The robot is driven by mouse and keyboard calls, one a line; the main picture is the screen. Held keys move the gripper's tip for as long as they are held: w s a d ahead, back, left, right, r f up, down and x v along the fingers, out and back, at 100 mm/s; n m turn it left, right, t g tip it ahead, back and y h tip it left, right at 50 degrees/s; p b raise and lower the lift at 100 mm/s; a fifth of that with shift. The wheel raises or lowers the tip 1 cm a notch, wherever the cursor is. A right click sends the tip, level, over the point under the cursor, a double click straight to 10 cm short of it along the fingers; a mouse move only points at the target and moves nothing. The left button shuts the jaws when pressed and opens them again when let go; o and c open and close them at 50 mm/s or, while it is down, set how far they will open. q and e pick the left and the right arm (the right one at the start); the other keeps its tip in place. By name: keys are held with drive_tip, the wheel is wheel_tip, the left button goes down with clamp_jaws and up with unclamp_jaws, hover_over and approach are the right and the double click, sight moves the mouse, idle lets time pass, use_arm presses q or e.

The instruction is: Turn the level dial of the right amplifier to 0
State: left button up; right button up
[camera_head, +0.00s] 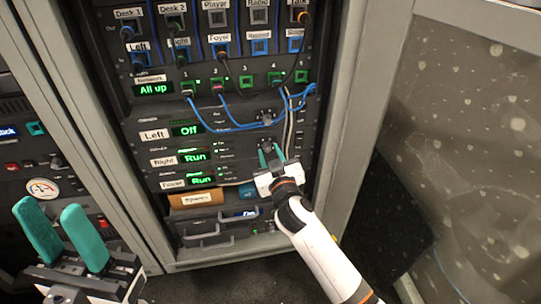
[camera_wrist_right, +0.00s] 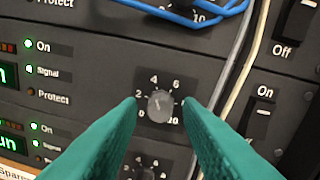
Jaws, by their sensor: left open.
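The right amplifier (camera_head: 225,154) is the rack unit labelled "Right", with a green "Run" display. Its level dial (camera_wrist_right: 161,105) is a small grey round knob in the middle of the right wrist view, with a printed scale from 0 to 10. Its pointer mark seems to lean up and left, but the exact value is hard to read. My right gripper (camera_wrist_right: 160,103) is open, with one teal fingertip on each side of the dial and small gaps visible. In the head view it is at the panel (camera_head: 271,154). My left gripper (camera_head: 52,208) is open and empty at lower left.
Blue cables (camera_head: 235,124) and a pale cable (camera_wrist_right: 240,80) hang close above and right of the dial. The left amplifier (camera_head: 185,131) is above, the foyer amplifier (camera_head: 200,179) below. A power switch (camera_wrist_right: 260,118) is to the right.

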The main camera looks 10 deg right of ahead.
clamp_jaws()
